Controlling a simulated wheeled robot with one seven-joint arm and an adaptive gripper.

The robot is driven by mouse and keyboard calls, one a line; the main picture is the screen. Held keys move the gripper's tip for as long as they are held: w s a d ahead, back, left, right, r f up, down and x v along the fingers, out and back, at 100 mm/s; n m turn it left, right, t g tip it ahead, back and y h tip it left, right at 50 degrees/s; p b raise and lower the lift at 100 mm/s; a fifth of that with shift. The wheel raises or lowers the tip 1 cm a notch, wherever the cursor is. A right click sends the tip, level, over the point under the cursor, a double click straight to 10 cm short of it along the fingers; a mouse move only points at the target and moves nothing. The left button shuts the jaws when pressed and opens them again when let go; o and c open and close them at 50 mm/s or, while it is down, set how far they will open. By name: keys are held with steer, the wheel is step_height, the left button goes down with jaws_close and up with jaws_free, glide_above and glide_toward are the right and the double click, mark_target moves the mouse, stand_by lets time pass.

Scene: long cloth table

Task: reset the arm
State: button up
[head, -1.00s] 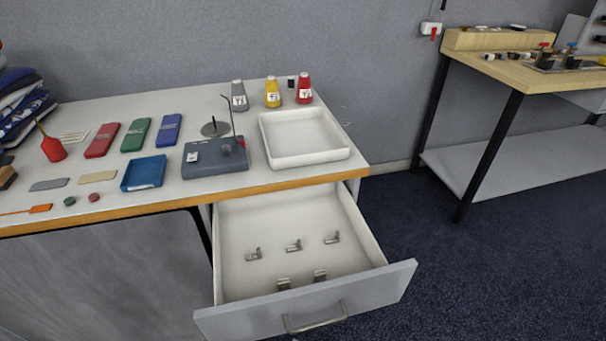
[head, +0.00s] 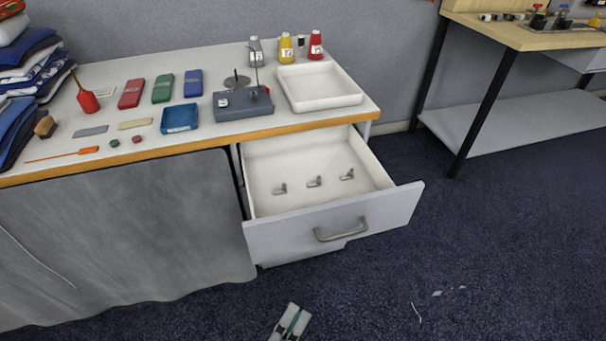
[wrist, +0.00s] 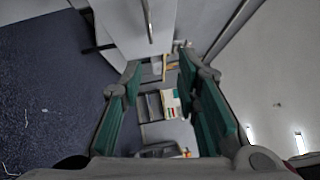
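In the wrist view my gripper (wrist: 160,75) is open. Its two teal-lined fingers stand apart with nothing between them. In the head view only a pale, teal-striped piece of it (head: 290,322) shows at the bottom edge, over the carpet and in front of the drawer, clear of it. The rest of my arm is out of the head view.
The drawer (head: 380,214) stands pulled out under the table's right end, with three small metal parts (head: 314,182) inside. A white tray (head: 320,102), grey device (head: 242,113) and several bottles stand above it. The carpet (head: 500,240) at right is mostly clear.

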steer(key=w+d+r+m+g+h, duration=0.25)
steer(key=d+r+m+g, duration=0.35)
steer(key=r+m+g, duration=0.4)
steer(key=w+d+r+m+g+h, duration=0.1)
steer(key=w+d+r+m+g, duration=0.35)
steer(key=r+m, duration=0.6)
steer(key=s+d+r+m+y, duration=0.5)
steer(key=s+m+y, duration=0.15)
steer(key=m, duration=0.65)
steer(key=s+d+r+m+y, duration=0.5)
steer(key=d+m+y, duration=0.15)
steer(key=m, duration=0.65)
step_height(320, 180, up, 16)
steer(key=t+p, duration=0.2)
steer(key=p, duration=1.2)
steer(key=shift+a, duration=0.3)
steer(key=shift+n+y, duration=0.25)
